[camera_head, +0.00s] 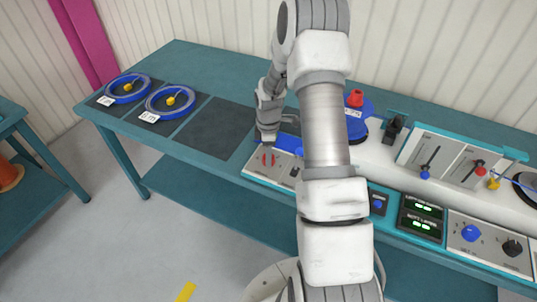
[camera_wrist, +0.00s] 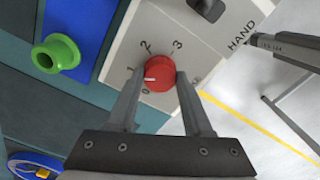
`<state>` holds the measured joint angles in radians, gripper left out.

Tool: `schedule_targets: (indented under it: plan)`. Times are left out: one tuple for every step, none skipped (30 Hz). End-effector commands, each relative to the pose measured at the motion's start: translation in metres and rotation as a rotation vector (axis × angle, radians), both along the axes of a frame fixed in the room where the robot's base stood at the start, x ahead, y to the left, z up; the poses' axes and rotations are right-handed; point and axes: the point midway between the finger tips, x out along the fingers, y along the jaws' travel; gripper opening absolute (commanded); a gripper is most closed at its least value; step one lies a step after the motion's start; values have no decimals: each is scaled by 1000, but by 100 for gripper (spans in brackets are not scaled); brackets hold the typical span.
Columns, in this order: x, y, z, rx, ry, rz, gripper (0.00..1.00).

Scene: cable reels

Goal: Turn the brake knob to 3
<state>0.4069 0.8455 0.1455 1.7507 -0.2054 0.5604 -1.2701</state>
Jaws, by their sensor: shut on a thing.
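The red brake knob (camera_wrist: 158,74) sits on a pale panel in the wrist view, with the printed marks 0, 1, 2 and 3 around it. Its white pointer line points left, close to the 1 and on its 0 side. My gripper (camera_wrist: 161,82) has one finger on each side of the knob and is shut on it. In the head view the knob (camera_head: 273,160) shows as small red patches at the panel's left end, partly hidden by my gripper (camera_head: 268,142).
A black switch (camera_wrist: 208,8) and a HAND label lie beyond the knob. A green knob (camera_wrist: 62,52) stands on a blue part to the left. Two blue reels (camera_head: 127,88) lie on dark mats at the bench's left. My arm hides the panel's middle.

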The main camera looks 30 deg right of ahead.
Motion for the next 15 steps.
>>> schedule_targets:
  plan:
    - [0, 0, -1, 0, -1, -22, 0]
    - [0, 0, -1, 0, -1, -38, 0]
    - [0, 0, -1, -2, -1, -61, 0]
    - [0, 0, -1, -2, -1, -80, 0]
    - [0, 0, -1, -2, -1, -102, 0]
    - [1, 0, -1, -2, -1, -132, 0]
    - [0, 0, -1, 0, -1, -158, 0]
    - [1, 0, -2, 0, -1, -183, 0]
    - [0, 0, -2, 0, -1, -219, 0]
    - [0, 0, -2, -2, -1, -246, 0]
    - [1, 0, -2, -1, -2, -275, 0]
    - [1, 0, -2, -1, -2, -314, 0]
    - [1, 0, -2, -1, -3, -343, 0]
    - [1, 0, -1, -1, -3, -371, 0]
    - [1, 0, -1, -1, -3, -408, 0]
